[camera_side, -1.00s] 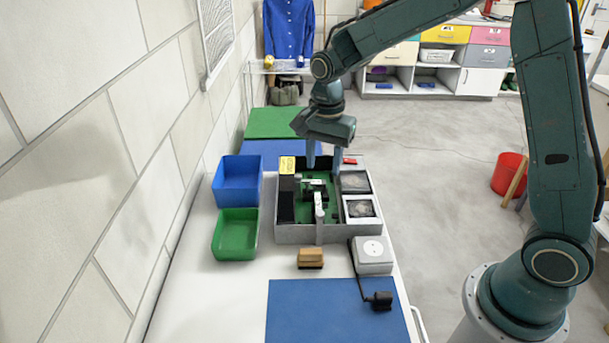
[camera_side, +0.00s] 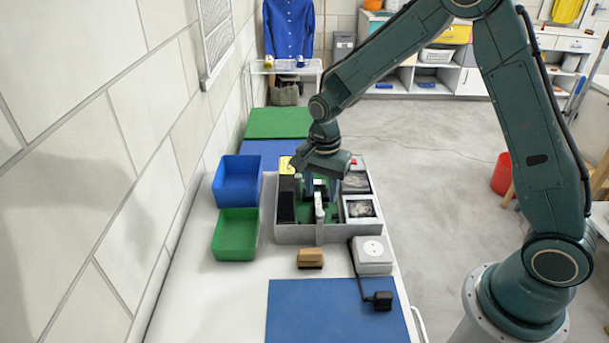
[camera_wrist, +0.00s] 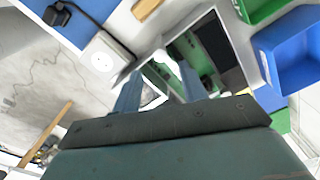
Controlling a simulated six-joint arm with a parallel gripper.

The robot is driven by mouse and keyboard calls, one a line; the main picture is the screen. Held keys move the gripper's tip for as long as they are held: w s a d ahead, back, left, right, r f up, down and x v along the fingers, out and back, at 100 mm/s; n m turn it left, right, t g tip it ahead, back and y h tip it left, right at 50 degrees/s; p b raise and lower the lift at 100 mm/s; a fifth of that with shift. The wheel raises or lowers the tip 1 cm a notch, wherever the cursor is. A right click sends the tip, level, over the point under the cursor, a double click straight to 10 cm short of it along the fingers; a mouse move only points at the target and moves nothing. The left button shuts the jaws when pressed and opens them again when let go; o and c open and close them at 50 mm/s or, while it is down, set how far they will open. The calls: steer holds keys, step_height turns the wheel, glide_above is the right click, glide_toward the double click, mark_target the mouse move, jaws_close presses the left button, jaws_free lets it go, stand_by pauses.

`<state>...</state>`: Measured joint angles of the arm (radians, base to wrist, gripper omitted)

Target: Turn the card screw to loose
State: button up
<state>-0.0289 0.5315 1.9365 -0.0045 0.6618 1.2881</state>
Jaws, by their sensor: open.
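An open grey case (camera_side: 296,235) stands on the white bench, with a green board (camera_side: 304,214) inside it. An upright grey part (camera_side: 319,208) stands at the case's near wall. My gripper (camera_side: 321,190) points down into the back of the case, its fingers partly hidden by the parts there. In the wrist view, the two blue-grey fingers of my gripper (camera_wrist: 160,90) are spread apart with nothing seen between them, and the green board (camera_wrist: 188,50) lies beyond. I cannot make out the card screw in either view.
A blue bin (camera_side: 238,181) and a green bin (camera_side: 235,236) stand left of the case. A brown brush (camera_side: 311,257), a white socket box (camera_side: 372,250) and a blue mat (camera_side: 330,310) lie in front.

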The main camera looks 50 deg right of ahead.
mark_target(320, 213)
steer(key=shift+f, duration=3.05)
jaws_close()
